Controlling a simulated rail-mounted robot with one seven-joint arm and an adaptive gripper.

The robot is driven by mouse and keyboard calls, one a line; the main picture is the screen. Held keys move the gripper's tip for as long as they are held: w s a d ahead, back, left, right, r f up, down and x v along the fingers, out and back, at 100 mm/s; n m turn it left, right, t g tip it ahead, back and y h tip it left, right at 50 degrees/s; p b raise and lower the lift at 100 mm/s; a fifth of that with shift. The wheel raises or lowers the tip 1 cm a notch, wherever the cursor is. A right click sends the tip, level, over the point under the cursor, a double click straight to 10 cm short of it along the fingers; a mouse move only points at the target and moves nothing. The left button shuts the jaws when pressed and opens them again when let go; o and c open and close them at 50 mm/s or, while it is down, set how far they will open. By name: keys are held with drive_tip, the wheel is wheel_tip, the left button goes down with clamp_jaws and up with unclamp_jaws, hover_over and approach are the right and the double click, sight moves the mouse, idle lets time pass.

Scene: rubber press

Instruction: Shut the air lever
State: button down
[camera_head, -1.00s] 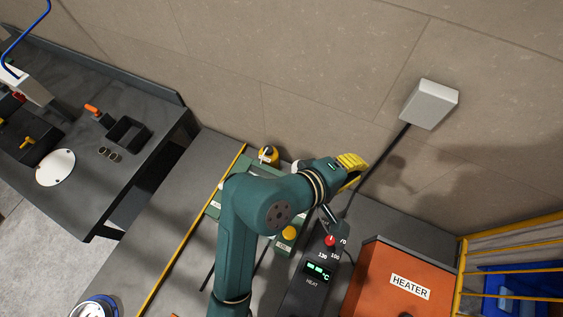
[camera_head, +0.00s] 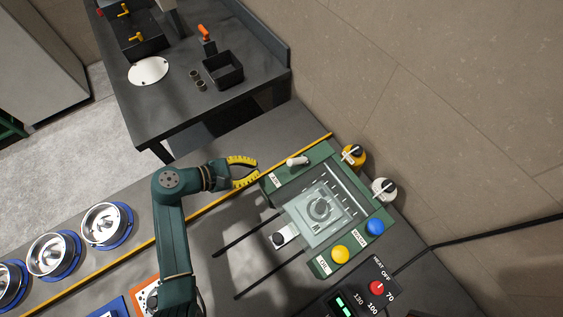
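The green press unit (camera_head: 318,153) stands on the grey bench, with a clear plate over a round part in its middle. A short white lever (camera_head: 298,161) sits at its upper left corner, near a small white label (camera_head: 275,180) too small to read surely; I cannot confirm it is the air lever. A yellow valve with a dark handle (camera_head: 353,155) and a white one (camera_head: 384,190) stand behind the press. My gripper (camera_head: 257,170) has yellow fingers, spread apart and empty. It is left of the white lever, near the press's left corner, apparently not touching it.
The press carries a yellow button (camera_head: 340,255) and a blue button (camera_head: 375,226). A black heat controller (camera_head: 350,305) with a red knob is at the lower right. Several metal bowls (camera_head: 107,225) stand at left. Another table (camera_head: 175,105) bears an orange-handled lever (camera_head: 205,35).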

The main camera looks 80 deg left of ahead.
sight(281, 168)
drive_tip(key=shift+w, duration=0.1)
drive_tip(key=b+x, duration=0.1)
drive_tip(key=x, duration=0.9)
drive_tip(key=shift+b, duration=0.35)
